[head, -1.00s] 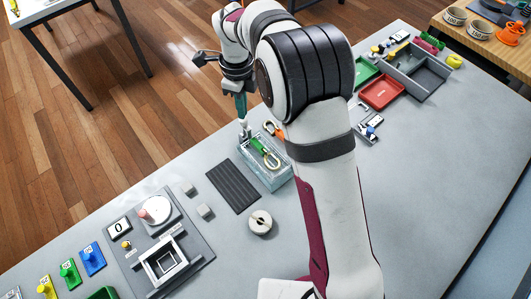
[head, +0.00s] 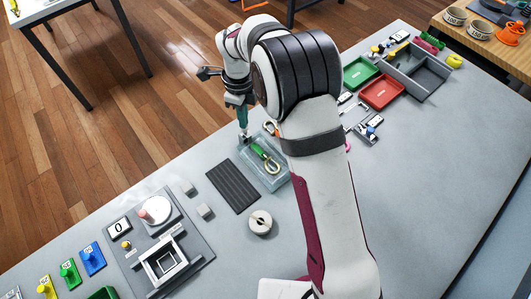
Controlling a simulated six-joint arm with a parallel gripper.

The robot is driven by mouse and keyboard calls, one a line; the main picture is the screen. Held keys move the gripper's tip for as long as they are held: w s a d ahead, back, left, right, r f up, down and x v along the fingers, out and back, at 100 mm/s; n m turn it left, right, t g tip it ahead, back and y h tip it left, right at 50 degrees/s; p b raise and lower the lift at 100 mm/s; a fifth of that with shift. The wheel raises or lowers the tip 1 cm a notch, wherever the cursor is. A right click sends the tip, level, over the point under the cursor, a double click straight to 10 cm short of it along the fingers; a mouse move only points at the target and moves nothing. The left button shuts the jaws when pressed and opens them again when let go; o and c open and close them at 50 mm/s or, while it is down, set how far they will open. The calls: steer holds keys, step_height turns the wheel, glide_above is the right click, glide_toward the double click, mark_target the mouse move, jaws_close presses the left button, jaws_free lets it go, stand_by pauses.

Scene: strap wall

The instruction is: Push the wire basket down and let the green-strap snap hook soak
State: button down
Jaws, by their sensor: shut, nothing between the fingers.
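Whether the fingertips touch the basket is too small to tell. My arm hides part of the tank's right surroundings.
A dark ribbed mat (head: 233,186) lies left of the tank. An orange carabiner (head: 271,128) is just behind the tank. Red (head: 382,92) and green trays (head: 360,72) stand at the right. Small grey blocks (head: 204,211) lie left of the mat.

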steer(key=shift+f, duration=0.35)
steer(key=shift+r, duration=3)
steer(key=c, duration=1.5)
jaws_free()
steer(key=shift+o, duration=0.3)
step_height(320, 180, up, 6)
